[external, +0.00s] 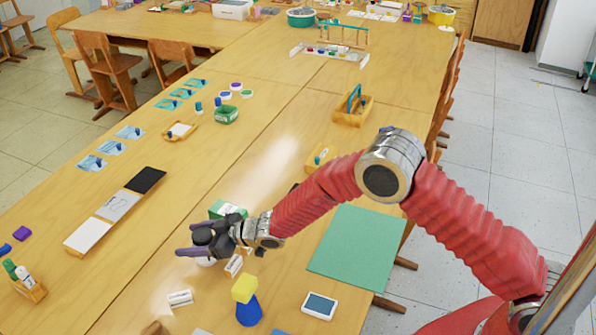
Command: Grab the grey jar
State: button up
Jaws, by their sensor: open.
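My gripper (184,238) is over the middle of the long wooden table, with its dark purple fingers spread apart and pointing left. Nothing shows between the fingers. A pale, rounded object (206,262) shows just below the nearer finger, mostly hidden by my gripper. I cannot tell whether it is the grey jar, or whether the finger touches it. No other thing in view is clearly a grey jar.
A green box (227,209) stands right behind my gripper. Small white labelled blocks (234,265) (180,298) lie nearer. A blue cone with a yellow block (245,290) stands in front. A green mat (357,247) lies right.

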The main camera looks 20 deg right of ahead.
jog(key=shift+w+a, duration=0.1)
jog(key=shift+a, duration=0.1)
jog(key=shift+c, duration=0.3)
jog(key=shift+d+f, duration=0.1)
jog(key=c, duration=1.4)
jog(key=shift+r, duration=0.35)
jog(key=shift+c, duration=1)
notch_tip(320, 180, up, 10)
jog(key=shift+f, duration=0.25)
